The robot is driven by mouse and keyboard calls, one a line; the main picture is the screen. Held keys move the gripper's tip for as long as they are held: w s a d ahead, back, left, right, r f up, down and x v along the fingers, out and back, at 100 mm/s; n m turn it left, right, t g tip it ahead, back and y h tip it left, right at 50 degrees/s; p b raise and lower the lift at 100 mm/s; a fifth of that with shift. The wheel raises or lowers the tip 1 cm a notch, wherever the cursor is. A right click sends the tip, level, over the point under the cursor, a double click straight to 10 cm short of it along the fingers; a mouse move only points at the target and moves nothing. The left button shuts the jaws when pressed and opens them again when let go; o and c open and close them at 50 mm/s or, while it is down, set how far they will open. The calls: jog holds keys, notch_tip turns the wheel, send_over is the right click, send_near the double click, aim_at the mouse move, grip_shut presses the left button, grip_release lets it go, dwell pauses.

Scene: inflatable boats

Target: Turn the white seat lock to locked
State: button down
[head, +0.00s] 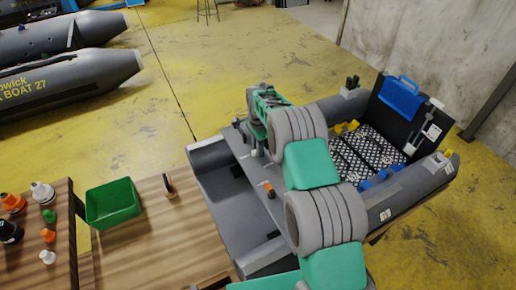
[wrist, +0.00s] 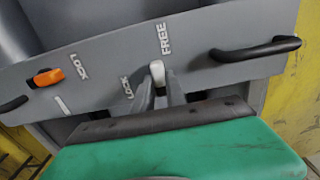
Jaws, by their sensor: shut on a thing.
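The white seat lock (wrist: 157,72) is a small pale lever on the grey seat panel (wrist: 110,62) of the boat. In the wrist view it stands roughly upright in the picture, just below the word FREE; a LOCK label lies to its lower left. My gripper (wrist: 159,92) is shut on it, one grey finger on each side. The fingers hide the lever's lower part. In the head view the white lock (head: 253,153) shows small beneath my green-and-grey arm, and the fingers are hard to make out.
An orange lever (wrist: 47,77) with its own LOCK label sits left on the panel. A black handle (wrist: 255,49) is to the right. In the head view a green bin (head: 112,203) stands on the wooden table (head: 165,245). Yellow floor behind is open.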

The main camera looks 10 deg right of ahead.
jog(key=shift+f+n+b, duration=0.1)
jog(key=shift+n+b, duration=0.2)
jog(key=shift+b, duration=0.1)
jog(key=n+b, duration=0.2)
jog(key=shift+s+f+n, duration=0.1)
jog(key=shift+n, duration=0.2)
jog(key=n+b, duration=0.2)
jog(key=n, duration=0.1)
jog(key=n+b, duration=0.1)
jog(key=n, duration=0.1)
jog(key=shift+s+d, duration=0.25)
jog(key=n, duration=0.1)
jog(key=n+b, duration=0.1)
jog(key=n, duration=0.3)
jog(key=shift+d+b, duration=0.25)
jog(key=shift+b, duration=0.1)
jog(key=n, duration=0.4)
jog(key=shift+d+r+n+b, duration=0.2)
jog(key=shift+r+n+b, duration=0.05)
jog(key=shift+n+b, duration=0.1)
jog(key=c, duration=1.4)
grip_release()
jog(key=shift+o, duration=0.2)
